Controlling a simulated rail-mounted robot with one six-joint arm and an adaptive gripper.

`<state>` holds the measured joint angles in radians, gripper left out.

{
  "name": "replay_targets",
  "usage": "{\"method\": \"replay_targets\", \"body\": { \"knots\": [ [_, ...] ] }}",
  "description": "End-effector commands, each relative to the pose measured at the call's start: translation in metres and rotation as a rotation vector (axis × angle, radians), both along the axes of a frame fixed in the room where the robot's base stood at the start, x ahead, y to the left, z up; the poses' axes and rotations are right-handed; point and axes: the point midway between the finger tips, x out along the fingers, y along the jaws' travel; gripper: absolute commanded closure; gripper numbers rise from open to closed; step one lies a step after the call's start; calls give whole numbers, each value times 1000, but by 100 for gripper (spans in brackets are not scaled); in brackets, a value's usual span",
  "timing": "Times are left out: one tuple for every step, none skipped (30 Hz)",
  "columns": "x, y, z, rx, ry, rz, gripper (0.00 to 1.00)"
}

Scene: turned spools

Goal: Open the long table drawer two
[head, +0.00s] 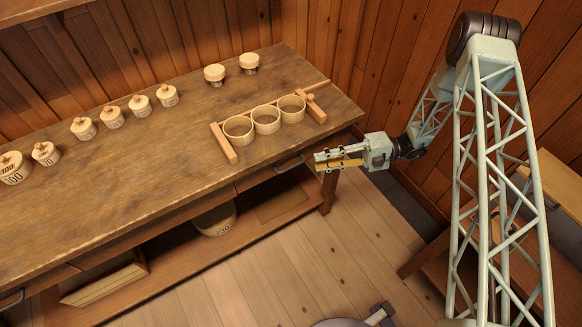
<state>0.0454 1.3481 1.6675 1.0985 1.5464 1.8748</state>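The long wooden table (150,180) runs from the lower left to the upper right in the head view. A drawer front (262,176) with a dark handle (288,163) sits under its right end and looks closed. Another dark handle (12,298) shows at the lower left edge. No label shows which is drawer two. My gripper (317,161) is just right of the right handle, apart from it in the picture, with its fingers pointing left. Its fingers look nearly parallel; the gap between them is too small to judge.
On the table stand a rack with three round wooden rings (266,119), two lidded spools (249,63) and a row of several lidded pots (112,117). A bin (215,219) and a crate (105,283) are on the lower shelf. The floor (300,260) in front is mostly clear.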

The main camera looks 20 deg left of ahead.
Motion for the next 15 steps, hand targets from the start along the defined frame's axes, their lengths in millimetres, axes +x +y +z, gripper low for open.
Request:
{"method": "replay_targets", "body": {
  "knots": [
    [-3, 6, -1, 0, 1, 1, 80],
    [-4, 9, -1, 0, 1, 1, 80],
    [-6, 13, -1, -1, 2, 0, 80],
    [-8, 17, -2, -1, 2, 1, 80],
    [-10, 21, -2, -1, 2, 1, 80],
    [-12, 25, -3, -1, 2, 2, 80],
    [-13, 28, -3, -2, 2, 1, 80],
    [-15, 32, -3, -1, 1, 1, 80],
    [-16, 37, -3, 0, 1, 0, 80],
    [-18, 40, -4, 0, 1, 1, 80],
    [-20, 44, -4, 0, 1, 2, 80],
    [-22, 48, -4, 0, 1, 2, 80],
    [-24, 51, -5, -1, 2, 2, 80],
    [-25, 55, -5, -1, 2, 1, 80],
    [-27, 59, -5, -1, 2, 0, 80]
  ]
}}
